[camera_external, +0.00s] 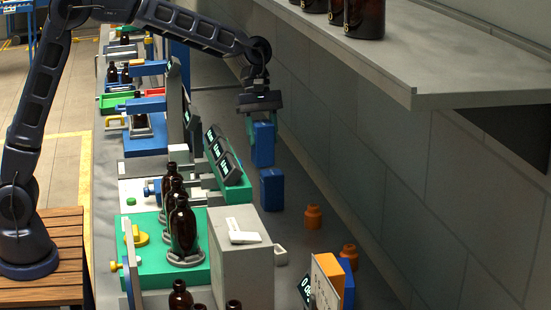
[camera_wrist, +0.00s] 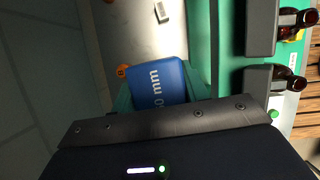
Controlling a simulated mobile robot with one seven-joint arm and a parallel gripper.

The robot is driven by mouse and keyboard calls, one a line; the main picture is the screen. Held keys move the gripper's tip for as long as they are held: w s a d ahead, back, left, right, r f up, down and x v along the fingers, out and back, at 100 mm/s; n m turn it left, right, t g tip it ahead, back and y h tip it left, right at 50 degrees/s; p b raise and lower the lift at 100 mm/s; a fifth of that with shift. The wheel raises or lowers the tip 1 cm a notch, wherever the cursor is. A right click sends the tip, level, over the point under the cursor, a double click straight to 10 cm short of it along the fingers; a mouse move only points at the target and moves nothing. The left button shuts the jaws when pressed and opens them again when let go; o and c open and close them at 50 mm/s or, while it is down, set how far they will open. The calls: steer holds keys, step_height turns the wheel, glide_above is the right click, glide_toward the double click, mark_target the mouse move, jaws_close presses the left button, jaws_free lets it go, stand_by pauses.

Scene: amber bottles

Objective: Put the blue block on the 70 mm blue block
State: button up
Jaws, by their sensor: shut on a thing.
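My gripper (camera_external: 262,117) points down, with its teal fingers shut on a blue block (camera_external: 263,147), held upright. A second blue block (camera_external: 272,190) stands upright on the bench, just below and slightly right of the held one in the external view. Their edges nearly meet in the picture; I cannot tell the true gap. In the wrist view, a blue block face (camera_wrist: 158,83) with a partly hidden label ending in "0 mm" shows between the fingers of my gripper (camera_wrist: 160,92). I cannot read its first digit. The other block is not distinguishable there.
A green stand with dark displays (camera_external: 226,165) is left of the blocks. A grey box (camera_external: 240,270) and orange weights (camera_external: 313,217) are nearer the camera. Brown bottles (camera_external: 183,230) stand on a green base. A grey shelf (camera_external: 430,75) overhangs at upper right.

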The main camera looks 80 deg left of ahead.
steer(key=s+a+r+m, duration=0.1)
steer(key=s+a, duration=0.1)
steer(key=a, duration=1)
steer(key=s+a, duration=0.2)
steer(key=a, duration=1)
steer(key=shift+a+f, duration=0.15)
steer(key=shift+f, duration=2.3)
steer(key=shift+a+f, duration=0.15)
steer(key=shift+f, duration=2.25)
steer(key=shift+f, duration=0.15)
steer(key=o, duration=1.1)
